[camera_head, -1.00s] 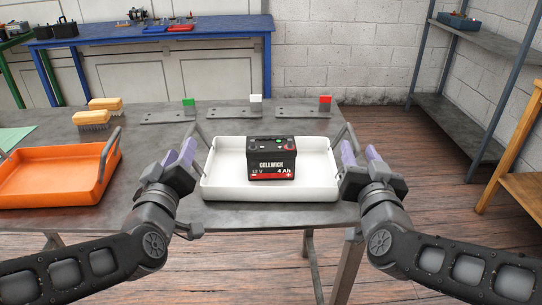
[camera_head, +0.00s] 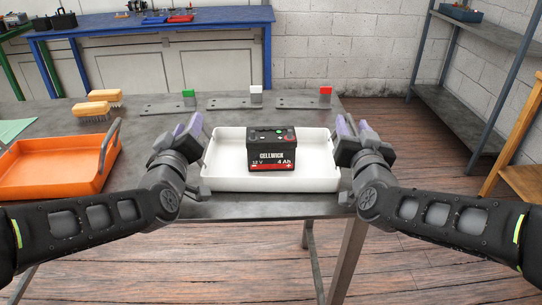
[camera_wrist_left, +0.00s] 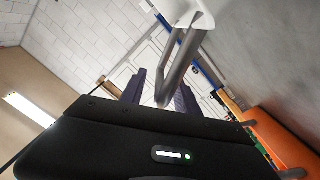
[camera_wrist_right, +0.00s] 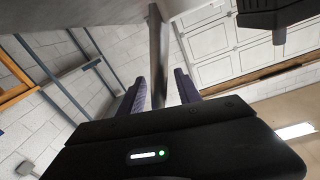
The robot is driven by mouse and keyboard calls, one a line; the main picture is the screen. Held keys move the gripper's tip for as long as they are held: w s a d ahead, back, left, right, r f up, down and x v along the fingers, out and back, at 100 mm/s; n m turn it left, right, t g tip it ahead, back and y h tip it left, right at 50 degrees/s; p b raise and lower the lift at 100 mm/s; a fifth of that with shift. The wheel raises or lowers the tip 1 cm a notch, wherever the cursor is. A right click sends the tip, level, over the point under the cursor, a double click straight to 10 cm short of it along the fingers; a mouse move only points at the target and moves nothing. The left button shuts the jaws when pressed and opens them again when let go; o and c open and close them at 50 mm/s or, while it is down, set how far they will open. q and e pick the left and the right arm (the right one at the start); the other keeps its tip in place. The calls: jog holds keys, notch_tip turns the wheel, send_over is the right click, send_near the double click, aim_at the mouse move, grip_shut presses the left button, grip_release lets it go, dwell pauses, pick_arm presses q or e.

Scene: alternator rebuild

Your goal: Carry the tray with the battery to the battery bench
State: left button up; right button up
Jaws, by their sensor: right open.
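The white tray (camera_head: 225,181) sits on the grey table with the black and red battery (camera_head: 271,150) upright in it. My left gripper (camera_head: 187,130) is at the tray's left end, open. In the left wrist view its fingers (camera_wrist_left: 160,93) stand apart on either side of the grey tray handle (camera_wrist_left: 174,72). My right gripper (camera_head: 354,130) is at the tray's right end, open. In the right wrist view its fingers (camera_wrist_right: 158,92) stand on either side of the other handle (camera_wrist_right: 157,50). The grippers largely hide both handles in the head view.
An orange tray (camera_head: 85,184) stands left on the grey table (camera_head: 260,208). Two brushes (camera_head: 92,110) and plates with green, white and red blocks (camera_head: 325,92) lie behind. A blue bench (camera_head: 150,25) stands at the back, a grey shelf (camera_head: 455,105) at right.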

pick_arm(q)
jog(key=shift+w, duration=0.5)
pick_arm(e)
jog(key=shift+w, duration=0.5)
pick_arm(q)
grip_shut()
pick_arm(e)
grip_shut()
dwell(0.4)
